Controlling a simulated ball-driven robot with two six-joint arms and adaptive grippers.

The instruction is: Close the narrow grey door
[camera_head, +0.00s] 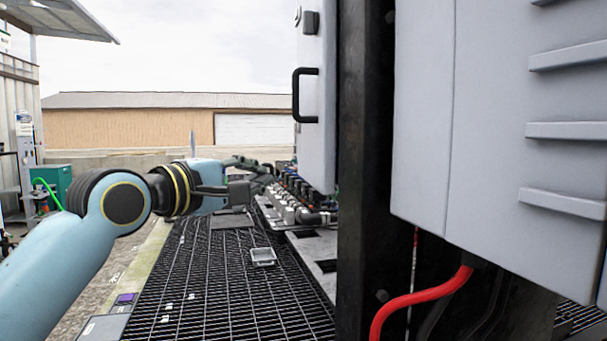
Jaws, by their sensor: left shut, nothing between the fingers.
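The narrow grey door (318,150) shows at the upper middle, left of a dark upright post. I see it at a steep angle, and it appears swung out from the cabinet. A black bar handle (305,96) is on its left part, with a small grey fitting above. My left gripper (268,174) is shut and empty, beyond my blue left forearm. In the picture it is left of the door's lower edge; I cannot tell the exact gap. My right gripper is out of view.
A dark post (365,200) and a large grey cabinet (500,110) fill the right side. A red hose (420,298) hangs below it. A row of fittings (290,205) runs beneath the door. The black grating (205,275) is mostly clear, with a small grey tray (263,256).

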